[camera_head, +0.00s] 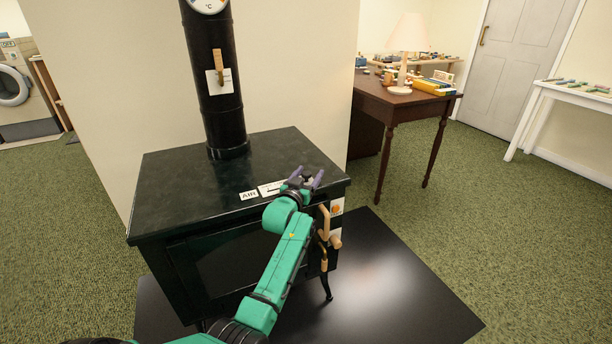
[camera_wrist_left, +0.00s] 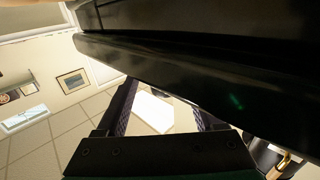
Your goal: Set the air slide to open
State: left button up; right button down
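The black stove (camera_head: 200,190) stands ahead. A white "AIR" label (camera_head: 249,195) sits at the front of its top, with a white marked plate (camera_head: 270,188) just right of it, toward my gripper. The right end of this plate and any slide knob are hidden by or too small beside my left gripper, so I cannot tell the slide's setting. My left gripper (camera_head: 306,178) is at the stove top's front right, its two purple fingers apart with nothing seen between them. In the left wrist view the open fingers (camera_wrist_left: 165,112) show below the dark stove edge (camera_wrist_left: 190,72). My right gripper is not in view.
A black flue pipe (camera_head: 222,100) with a wooden-handled lever (camera_head: 218,68) rises from the stove's back. Wooden door handles (camera_head: 325,222) are close to my left wrist. A brown table (camera_head: 410,98) with a lamp stands behind right. Green carpet (camera_head: 540,240) is clear at right.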

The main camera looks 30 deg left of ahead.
pick_arm(q)
jog(key=shift+s, duration=0.25)
jog(key=s+d+p, duration=0.2)
jog(key=s, duration=1.1)
jog(key=shift+s+d+p, duration=0.25)
jog(key=shift+s+p, duration=0.15)
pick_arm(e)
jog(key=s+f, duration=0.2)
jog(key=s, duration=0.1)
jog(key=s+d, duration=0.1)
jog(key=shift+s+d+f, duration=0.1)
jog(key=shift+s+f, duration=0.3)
